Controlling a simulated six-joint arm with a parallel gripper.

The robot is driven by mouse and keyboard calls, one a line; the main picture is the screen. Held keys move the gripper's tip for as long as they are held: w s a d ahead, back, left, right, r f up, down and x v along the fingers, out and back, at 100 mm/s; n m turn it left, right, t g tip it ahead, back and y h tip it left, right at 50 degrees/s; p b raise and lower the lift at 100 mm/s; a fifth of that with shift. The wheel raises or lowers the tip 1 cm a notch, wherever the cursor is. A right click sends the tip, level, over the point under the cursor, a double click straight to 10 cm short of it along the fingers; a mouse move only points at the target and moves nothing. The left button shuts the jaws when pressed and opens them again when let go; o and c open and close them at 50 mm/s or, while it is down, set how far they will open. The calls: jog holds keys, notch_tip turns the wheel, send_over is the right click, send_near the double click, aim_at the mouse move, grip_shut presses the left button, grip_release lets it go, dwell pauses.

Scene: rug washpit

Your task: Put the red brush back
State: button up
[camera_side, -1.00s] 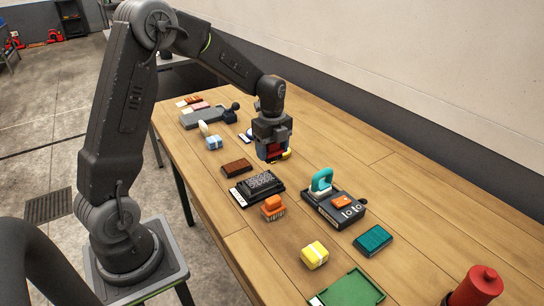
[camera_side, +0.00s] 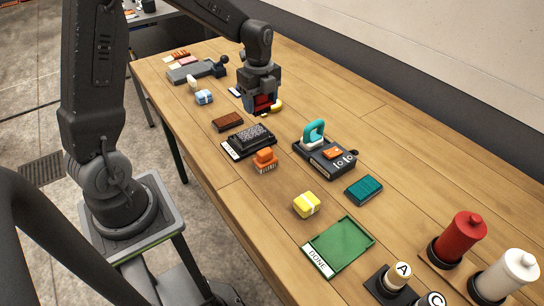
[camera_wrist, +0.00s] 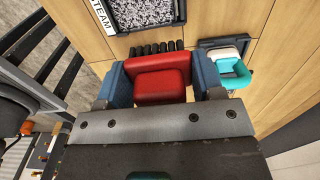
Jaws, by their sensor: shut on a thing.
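My gripper (camera_side: 262,104) is shut on the red brush (camera_side: 262,100), over the middle of the table. Its dark body and blue fingers partly hide the brush in the side view. In the wrist view the red brush (camera_wrist: 158,85) sits between the two blue fingers of my gripper (camera_wrist: 163,80), with black bristles along its far edge. I cannot tell whether the bristles touch the table.
A brown block (camera_side: 228,123) and a labelled black tray (camera_side: 233,151) with a grey textured pad lie nearby. An orange brush (camera_side: 264,160), a black unit (camera_side: 333,165) with a teal-handled tool (camera_side: 313,133), a yellow block (camera_side: 306,204) and a green DONE tray (camera_side: 341,243) are nearer the camera.

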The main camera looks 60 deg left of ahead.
jog(key=s+d, duration=0.6)
jog(key=s, duration=0.1)
send_over(284, 186)
notch_tip(284, 186, down, 8)
jog(key=shift+r, duration=0.25)
jog(key=shift+f, duration=2.05)
jog(key=shift+f, duration=0.15)
jog(key=o, duration=0.9)
